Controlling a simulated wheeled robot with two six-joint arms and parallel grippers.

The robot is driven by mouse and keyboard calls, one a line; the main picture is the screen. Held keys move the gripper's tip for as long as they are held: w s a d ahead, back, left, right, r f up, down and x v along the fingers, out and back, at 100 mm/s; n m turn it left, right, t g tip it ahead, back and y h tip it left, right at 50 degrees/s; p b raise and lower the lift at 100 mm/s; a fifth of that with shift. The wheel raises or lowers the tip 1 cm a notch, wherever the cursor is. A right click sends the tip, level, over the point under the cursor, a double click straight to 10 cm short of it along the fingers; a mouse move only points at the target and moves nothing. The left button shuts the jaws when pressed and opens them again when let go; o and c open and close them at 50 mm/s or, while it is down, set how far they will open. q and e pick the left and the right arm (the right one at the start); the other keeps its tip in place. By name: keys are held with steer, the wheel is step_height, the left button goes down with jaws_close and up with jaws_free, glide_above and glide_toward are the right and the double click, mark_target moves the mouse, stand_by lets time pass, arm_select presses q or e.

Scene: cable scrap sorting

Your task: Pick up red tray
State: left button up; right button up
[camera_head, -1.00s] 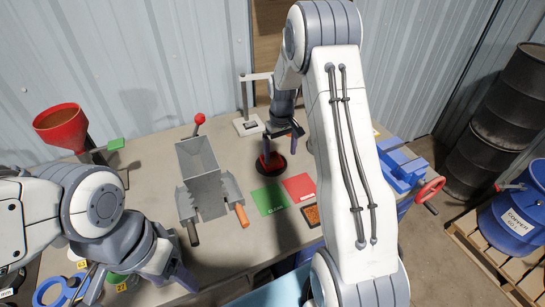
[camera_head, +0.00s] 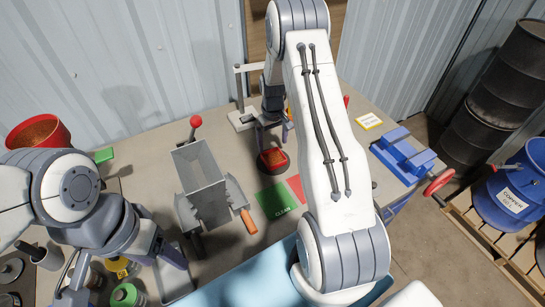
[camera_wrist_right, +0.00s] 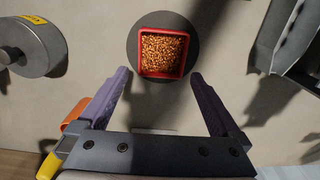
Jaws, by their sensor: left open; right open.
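The red tray (camera_wrist_right: 163,71) is a small square tray filled with copper-coloured granules. It sits on a round dark plate (camera_wrist_right: 191,32) on the table. In the head view the tray (camera_head: 272,158) is at the centre, just below my right gripper (camera_head: 274,132). In the wrist view my right gripper (camera_wrist_right: 162,80) is open, with its two purple fingers spread to either side of the tray's near edge, apart from it. My left gripper (camera_head: 178,262) is at the lower left, far from the tray; its fingertips are partly hidden.
A grey hopper machine (camera_head: 203,190) stands left of the tray. A green card (camera_head: 276,201) and a partly hidden red card (camera_head: 297,187) lie in front. A blue vise (camera_head: 403,155) is at the right, a red funnel (camera_head: 38,132) at the far left.

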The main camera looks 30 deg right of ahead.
mark_target(273, 158)
steer(key=shift+s+f, duration=0.1)
steer(key=shift+f, duration=0.15)
steer(key=f+p, duration=0.1)
steer(key=f, duration=0.1)
steer(key=f+p, duration=0.1)
steer(key=f, duration=0.1)
steer(key=shift+s+a+p, duration=0.1)
steer(key=shift+s+p, duration=0.2)
steer(key=shift+p, duration=0.05)
steer(key=shift+f, duration=0.4)
steer(key=c, duration=1.3)
steer(key=shift+r, duration=0.15)
